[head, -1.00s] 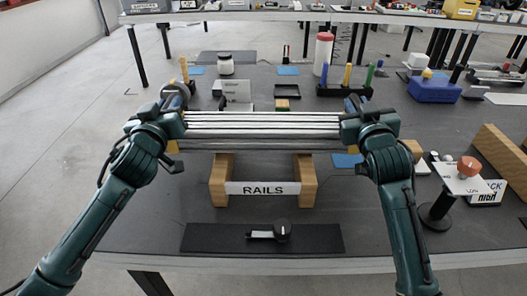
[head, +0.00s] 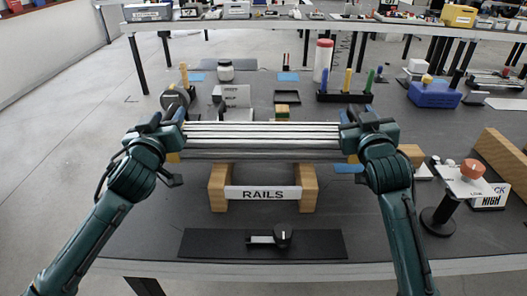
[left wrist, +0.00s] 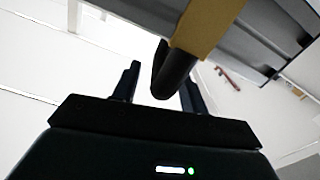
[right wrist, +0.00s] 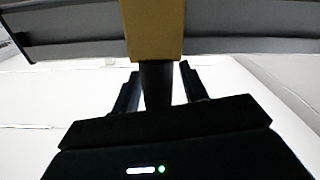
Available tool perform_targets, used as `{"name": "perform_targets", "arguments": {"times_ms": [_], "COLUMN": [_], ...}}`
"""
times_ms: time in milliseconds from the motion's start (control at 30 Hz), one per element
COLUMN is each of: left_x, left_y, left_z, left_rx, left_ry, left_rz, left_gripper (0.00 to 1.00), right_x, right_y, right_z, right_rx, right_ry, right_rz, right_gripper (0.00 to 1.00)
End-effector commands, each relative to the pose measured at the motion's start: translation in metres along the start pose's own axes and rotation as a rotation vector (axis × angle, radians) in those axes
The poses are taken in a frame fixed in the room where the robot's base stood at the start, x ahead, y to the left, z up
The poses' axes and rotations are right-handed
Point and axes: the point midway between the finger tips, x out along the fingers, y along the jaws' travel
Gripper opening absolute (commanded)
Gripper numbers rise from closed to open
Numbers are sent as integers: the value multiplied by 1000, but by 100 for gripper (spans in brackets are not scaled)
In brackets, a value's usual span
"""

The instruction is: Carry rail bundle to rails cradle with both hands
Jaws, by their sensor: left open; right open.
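The rail bundle (head: 262,134), a set of parallel silver-grey rails, lies level across the head view between my two grippers. The rails cradle (head: 217,188) has two wooden blocks and a white RAILS label, directly below the bundle in the picture. I cannot tell whether the bundle touches it. My left gripper (head: 166,133) is at the bundle's left end, its open fingers on either side of a dark handle (left wrist: 172,78) below a yellow band (left wrist: 205,25). My right gripper (head: 362,132) is at the right end, open around a similar handle (right wrist: 156,85) below a yellow band (right wrist: 153,28).
A black mat (head: 325,243) with a dark knob tool (head: 282,236) lies in front of the cradle. A stand with a red knob (head: 472,169) and a wooden wedge (head: 503,158) are at right.

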Motion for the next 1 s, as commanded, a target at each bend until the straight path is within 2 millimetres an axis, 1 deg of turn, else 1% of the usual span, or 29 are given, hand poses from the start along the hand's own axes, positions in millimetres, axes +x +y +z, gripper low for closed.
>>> {"name": "perform_targets", "arguments": {"times_ms": [300, 400, 500, 667, 767, 867, 1000], "left_x": [-66, -85, -98, -108, -110, -110, -109], "left_y": [0, 0, 0, 0, 0, 0, 0], "left_z": [1, 0, 0, 0, -1, -1, -1], "left_rx": [-3, -2, -3, -1, -1, -1, -1], "left_ry": [-1, -1, -1, 1, 2, 2, 2], "left_rz": [1, 1, 0, 0, -1, 0, 0], "left_gripper": [43, 43, 43, 43, 43, 43, 43], "right_x": [0, 0, 0, -2, -10, -26, -58], "right_y": [0, 0, 0, 0, 0, 0, 0], "right_z": [0, 0, 0, 0, 0, 0, 1], "right_rx": [0, 0, 0, 0, 0, 1, 1], "right_ry": [1, 1, 1, 0, 1, 1, 0], "right_rz": [1, 1, 1, 0, 0, 0, 0], "right_gripper": [44, 44, 44, 44, 44, 44, 44]}}
